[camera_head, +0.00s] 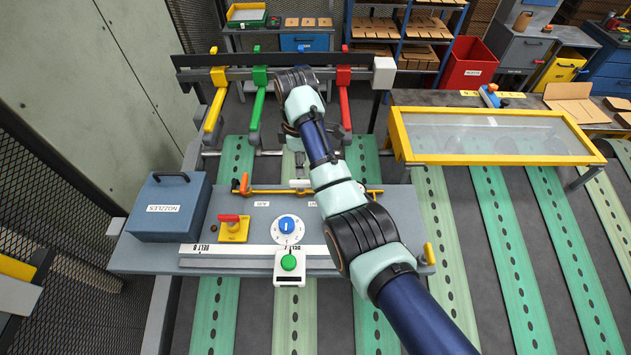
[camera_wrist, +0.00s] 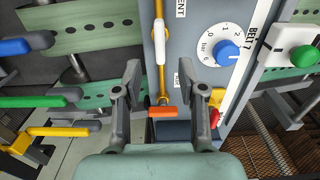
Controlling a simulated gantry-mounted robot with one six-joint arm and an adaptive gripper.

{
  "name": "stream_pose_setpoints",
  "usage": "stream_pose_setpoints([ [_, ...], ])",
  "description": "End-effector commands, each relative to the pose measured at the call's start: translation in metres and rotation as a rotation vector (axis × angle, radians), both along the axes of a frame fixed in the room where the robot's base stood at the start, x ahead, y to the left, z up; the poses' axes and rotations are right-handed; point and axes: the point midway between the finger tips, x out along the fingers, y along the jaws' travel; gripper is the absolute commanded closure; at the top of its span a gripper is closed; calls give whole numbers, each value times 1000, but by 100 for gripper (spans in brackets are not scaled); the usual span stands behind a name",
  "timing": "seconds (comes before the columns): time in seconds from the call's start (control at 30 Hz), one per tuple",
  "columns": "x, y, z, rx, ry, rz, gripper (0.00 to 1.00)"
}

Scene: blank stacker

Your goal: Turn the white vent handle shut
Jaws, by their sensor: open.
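The white vent handle (camera_wrist: 159,27) lies along the yellow pipe (camera_wrist: 161,65) on the grey panel, near the partly cut-off VENT label (camera_wrist: 181,8). In the head view the white handle (camera_head: 299,183) is small, below the end of my arm. My gripper (camera_wrist: 161,75) is open and empty, with its fingers on either side of the pipe in the wrist picture. It appears between the white handle and an orange handle (camera_wrist: 163,112), which stands across the pipe. I cannot tell its height above the pipe.
The panel (camera_head: 230,262) carries a blue dial (camera_head: 287,225), a green button (camera_head: 289,262) and a red knob (camera_head: 229,218). A blue NOZZLES box (camera_head: 170,208) stands left. Yellow (camera_head: 215,105), green (camera_head: 257,105) and red (camera_head: 344,100) levers are behind.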

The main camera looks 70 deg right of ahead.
Motion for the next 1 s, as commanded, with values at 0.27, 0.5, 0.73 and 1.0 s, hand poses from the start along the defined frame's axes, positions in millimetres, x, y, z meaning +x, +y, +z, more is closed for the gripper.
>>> stream_pose_setpoints([
  [0.27,0,2,-31,2,2,0,59],
  [0.5,1,2,-71,0,0,0,59],
  [0.73,1,2,-79,-2,-2,0,59],
  [1.0,1,2,-79,-2,-2,0,86],
])
